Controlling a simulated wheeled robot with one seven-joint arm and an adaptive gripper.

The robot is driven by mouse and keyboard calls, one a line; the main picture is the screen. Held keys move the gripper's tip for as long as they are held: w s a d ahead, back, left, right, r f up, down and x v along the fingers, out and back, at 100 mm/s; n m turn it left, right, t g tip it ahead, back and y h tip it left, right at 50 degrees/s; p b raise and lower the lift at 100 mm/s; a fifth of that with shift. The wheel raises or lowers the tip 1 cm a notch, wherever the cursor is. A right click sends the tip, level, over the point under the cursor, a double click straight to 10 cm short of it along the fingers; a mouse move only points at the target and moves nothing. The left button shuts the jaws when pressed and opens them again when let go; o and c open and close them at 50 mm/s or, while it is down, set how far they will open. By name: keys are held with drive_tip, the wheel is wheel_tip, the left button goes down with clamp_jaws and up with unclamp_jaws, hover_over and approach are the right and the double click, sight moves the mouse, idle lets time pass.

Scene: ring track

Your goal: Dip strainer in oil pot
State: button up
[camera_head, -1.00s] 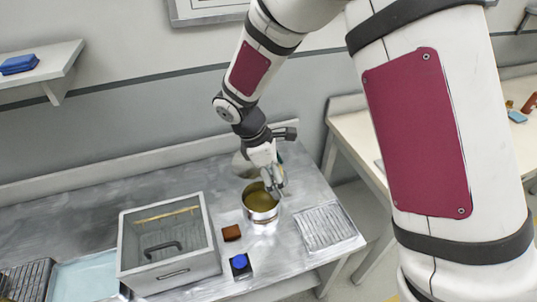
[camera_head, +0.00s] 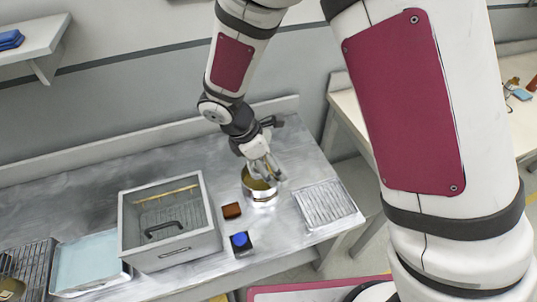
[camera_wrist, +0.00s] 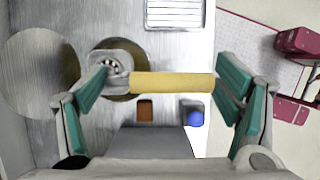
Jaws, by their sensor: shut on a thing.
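The oil pot (camera_head: 261,199) is a round metal pot with yellow-brown liquid, standing on the steel counter. My gripper (camera_head: 270,178) is over the pot's mouth and hides part of it. In the wrist view a yellow bar (camera_wrist: 172,83), which looks like the strainer's handle, lies across between the green-padded fingers of my gripper. A grey piece with bright dots (camera_wrist: 113,65) is at its left end, over the pot's brown round opening (camera_wrist: 127,91). My gripper is shut on the strainer. I cannot tell whether the strainer touches the oil.
A metal box (camera_head: 170,254) with a black handle stands left of the pot. A brown block (camera_head: 231,210) and a blue-topped black block (camera_head: 240,242) lie between them. A ridged metal rack (camera_head: 328,204) is on the right. A large grey disc (camera_wrist: 40,75) lies beside the pot.

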wheel_tip(320, 180, down, 13)
drive_tip(key=b, duration=0.6)
idle(0.8)
drive_tip(key=shift+f, duration=0.1)
idle(1.0)
drive_tip(key=shift+r+p, duration=3.05)
drive_tip(key=shift+r, duration=3.35)
